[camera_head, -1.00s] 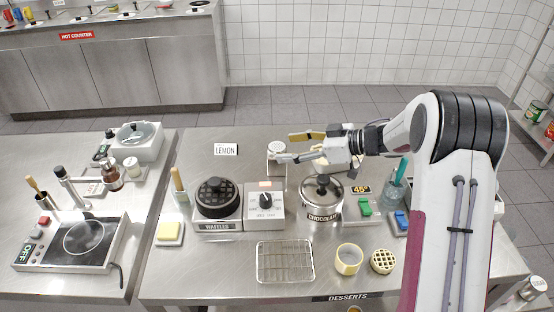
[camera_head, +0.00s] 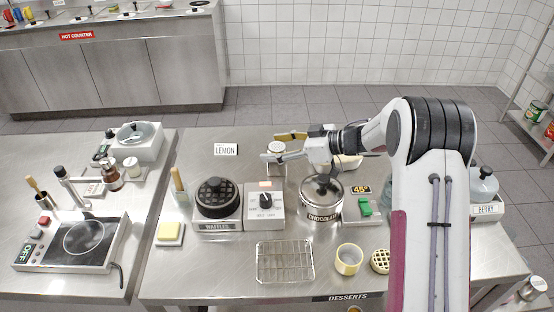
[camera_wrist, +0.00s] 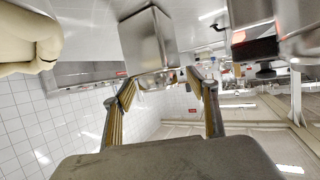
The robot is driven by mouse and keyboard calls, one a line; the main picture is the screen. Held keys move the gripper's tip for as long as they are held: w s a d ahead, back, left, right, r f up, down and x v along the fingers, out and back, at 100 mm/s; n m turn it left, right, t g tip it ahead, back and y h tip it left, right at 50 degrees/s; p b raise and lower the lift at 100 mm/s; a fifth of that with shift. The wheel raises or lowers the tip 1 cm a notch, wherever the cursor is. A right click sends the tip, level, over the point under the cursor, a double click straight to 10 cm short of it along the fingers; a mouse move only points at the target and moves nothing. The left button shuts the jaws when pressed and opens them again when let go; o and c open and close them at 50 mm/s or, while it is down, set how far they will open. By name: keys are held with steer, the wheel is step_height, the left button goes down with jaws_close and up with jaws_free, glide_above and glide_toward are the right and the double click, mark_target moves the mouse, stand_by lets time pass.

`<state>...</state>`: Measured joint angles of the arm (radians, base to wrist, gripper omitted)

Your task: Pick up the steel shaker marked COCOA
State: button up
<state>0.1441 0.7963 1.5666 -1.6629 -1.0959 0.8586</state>
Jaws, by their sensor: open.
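A small steel shaker (camera_head: 278,168) with a pale round top stands upright on the steel worktop, behind the dial unit. Its marking is not readable from here. My gripper (camera_head: 280,147) is open. In the head view its fingers overlap the shaker's upper part, one finger beyond it and one on the near side. I cannot tell whether either finger touches it. In the wrist view, the gripper (camera_wrist: 162,80) shows two spread fingers with tan pads. A shiny steel body (camera_wrist: 149,40), likely the shaker, reaches down between their tips.
A lidded pot marked CHOCOLATE (camera_head: 322,208) stands close below my gripper. A waffle iron (camera_head: 217,198) and dial unit (camera_head: 264,208) are nearer. A LEMON sign (camera_head: 226,149) is left of the shaker. A cream bowl (camera_wrist: 28,35) is close in the wrist view.

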stand_by(0.3)
steer(key=c, duration=1.2)
steer(key=shift+o, duration=0.2)
steer(key=shift+r, duration=0.1)
steer(key=shift+r, duration=4.9)
